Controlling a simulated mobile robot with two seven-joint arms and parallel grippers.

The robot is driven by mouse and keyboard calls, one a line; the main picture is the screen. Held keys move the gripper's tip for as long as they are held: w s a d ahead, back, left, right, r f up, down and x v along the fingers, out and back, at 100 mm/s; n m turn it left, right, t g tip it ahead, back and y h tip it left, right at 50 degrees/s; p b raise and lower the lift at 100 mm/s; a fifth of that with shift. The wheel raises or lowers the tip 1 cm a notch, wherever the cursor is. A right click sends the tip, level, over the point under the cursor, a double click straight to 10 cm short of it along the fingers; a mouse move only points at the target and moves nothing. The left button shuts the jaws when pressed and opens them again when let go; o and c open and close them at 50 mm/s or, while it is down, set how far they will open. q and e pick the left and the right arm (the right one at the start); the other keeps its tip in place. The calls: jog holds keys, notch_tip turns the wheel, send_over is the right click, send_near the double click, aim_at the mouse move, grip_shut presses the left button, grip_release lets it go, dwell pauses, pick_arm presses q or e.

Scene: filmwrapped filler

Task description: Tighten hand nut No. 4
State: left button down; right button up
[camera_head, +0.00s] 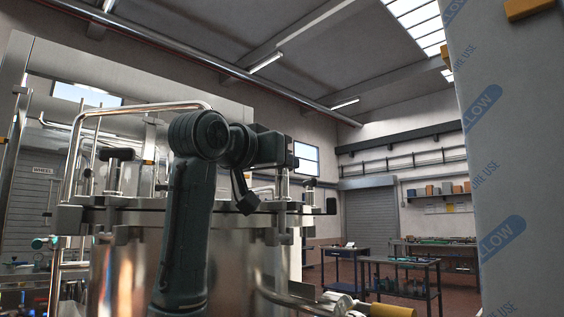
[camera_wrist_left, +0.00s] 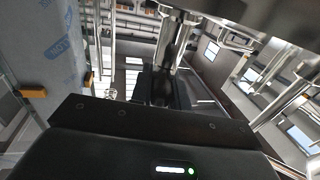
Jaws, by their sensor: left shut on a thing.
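A shiny steel vessel (camera_head: 130,262) with a flat lid stands in front of me. Hand nuts with dark handles sit on upright studs around its rim, one at the left (camera_head: 118,156). I can read no numbers on them. My left gripper (camera_head: 277,146) is at the right side of the lid, level with the top of a stud. In the left wrist view its dark fingers (camera_wrist_left: 163,84) are shut at a steel post (camera_wrist_left: 178,38). The held part looks like a hand nut but is mostly hidden by the fingers. My right gripper is not in view.
A film-wrapped panel (camera_head: 505,150) with blue print stands close at the right. A bent steel pipe (camera_head: 140,106) arches over the vessel's left side. Workbenches (camera_head: 405,265) stand at the back right, with open floor around them.

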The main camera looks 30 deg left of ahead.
pick_arm(q)
jog(key=shift+h, duration=0.4)
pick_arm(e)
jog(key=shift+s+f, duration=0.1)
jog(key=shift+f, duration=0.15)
pick_arm(q)
jog(key=c, duration=1.3)
grip_release()
jog(key=shift+c, duration=0.2)
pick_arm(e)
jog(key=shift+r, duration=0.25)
pick_arm(q)
jog(key=shift+s+a, duration=0.1)
jog(key=shift+s, duration=0.4)
jog(key=s+a+b, duration=0.1)
jog(key=s+b, duration=0.2)
jog(key=s, duration=0.9)
jog(key=shift+a, duration=0.3)
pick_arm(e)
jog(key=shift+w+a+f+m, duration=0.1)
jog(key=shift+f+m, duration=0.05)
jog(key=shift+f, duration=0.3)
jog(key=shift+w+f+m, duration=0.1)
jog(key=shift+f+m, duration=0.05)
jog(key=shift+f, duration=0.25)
